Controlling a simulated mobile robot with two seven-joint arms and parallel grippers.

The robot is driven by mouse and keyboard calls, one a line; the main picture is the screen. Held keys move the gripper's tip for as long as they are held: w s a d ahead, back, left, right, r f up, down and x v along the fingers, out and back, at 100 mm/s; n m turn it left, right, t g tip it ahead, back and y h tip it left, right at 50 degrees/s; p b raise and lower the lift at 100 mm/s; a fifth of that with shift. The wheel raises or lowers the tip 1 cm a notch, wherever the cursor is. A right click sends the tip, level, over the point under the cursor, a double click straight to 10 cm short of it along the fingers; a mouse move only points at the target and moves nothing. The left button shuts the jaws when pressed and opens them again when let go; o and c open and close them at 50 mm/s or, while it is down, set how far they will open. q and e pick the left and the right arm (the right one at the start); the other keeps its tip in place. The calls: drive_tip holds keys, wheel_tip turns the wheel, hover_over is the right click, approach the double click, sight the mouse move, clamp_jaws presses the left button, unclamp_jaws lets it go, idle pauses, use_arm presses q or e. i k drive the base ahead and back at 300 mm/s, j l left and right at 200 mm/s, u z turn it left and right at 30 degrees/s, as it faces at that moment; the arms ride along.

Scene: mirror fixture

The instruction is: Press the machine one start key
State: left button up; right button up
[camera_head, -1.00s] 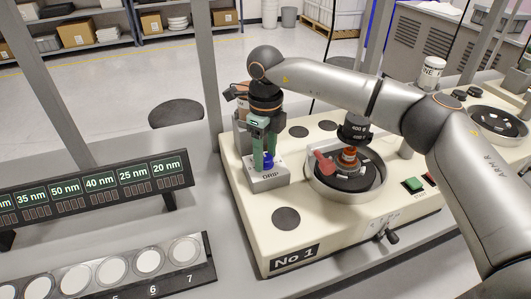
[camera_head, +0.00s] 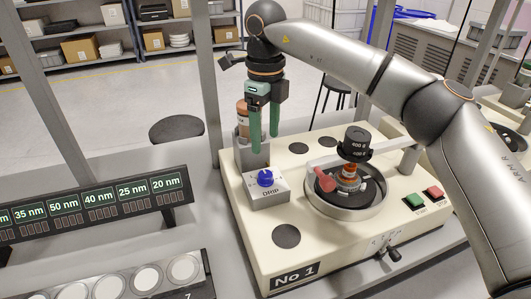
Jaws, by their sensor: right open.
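Machine one is the cream unit marked "No 1" (camera_head: 293,279). Its green key (camera_head: 414,201) sits at the right of the top face, beside a red key (camera_head: 434,192). The labels under the keys are too small to read. My right gripper (camera_head: 264,149) is open and empty, with its green fingers pointing down above the back left of the machine. It is behind and above the blue drip knob (camera_head: 265,178), apart from it and well left of the green key. My left gripper is not in view.
A round bowl (camera_head: 312,203) with a 400 g weight (camera_head: 356,141) and a red part stands mid-machine, between my right gripper and the keys. A bottle (camera_head: 243,117) stands behind the knob. A display board (camera_head: 125,208) and a disc rack (camera_head: 208,288) are at left.

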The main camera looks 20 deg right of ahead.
sight(414, 198)
drive_tip(key=k, duration=1)
